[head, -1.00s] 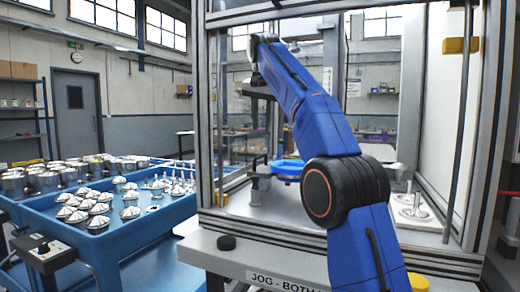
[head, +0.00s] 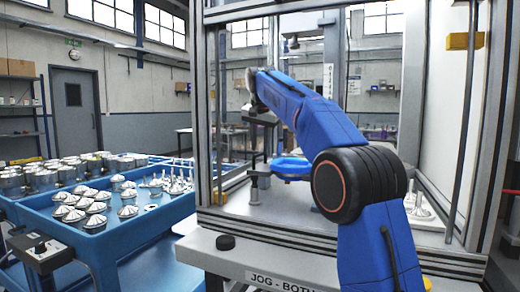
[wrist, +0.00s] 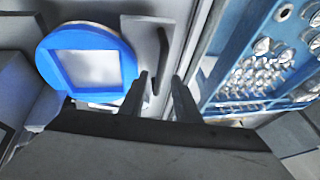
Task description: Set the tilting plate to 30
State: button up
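A blue round plate (head: 291,168) with a raised rim lies inside the framed machine cell, behind my arm in the head view. In the wrist view the blue plate (wrist: 126,62) shows at upper left, with a square pale centre; no angle scale or reading on it can be made out. I cannot tell for sure that it is the tilting plate. My gripper (wrist: 160,76) has two dark fingers apart with nothing between them. It is to the right of the blue plate in the wrist view, not touching it. The fingers are not clear in the head view.
The cell's metal post (head: 204,120) stands left of my arm. A grey clamp-like stand (head: 254,185) is left of the plate. A blue tray (head: 130,222) with several metal domed parts stands outside at left. A control box (head: 40,250) sits at its near corner.

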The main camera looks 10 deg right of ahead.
jog(key=shift+w+f, duration=0.25)
jog(key=shift+f, duration=0.4)
jog(key=shift+c, duration=0.6)
grip_shut()
jog(key=s+d+r+t+y, duration=0.1)
jog(key=s+d+r, duration=0.1)
jog(key=d+r, duration=0.2)
jog(key=s+d+r+m+t+y, duration=0.1)
jog(key=s+d+r+y, duration=0.1)
jog(key=r, duration=0.6)
jog(key=shift+s+d+r+t, duration=0.3)
jog(key=shift+s+d, duration=0.5)
jog(key=shift+d, duration=0.1)
jog(key=shift+o, duration=0.6)
grip_release()
jog(key=shift+s+d, duration=0.1)
jog(key=shift+d, duration=0.2)
jog(key=shift+s+a+r, duration=0.1)
jog(key=shift+r, duration=0.1)
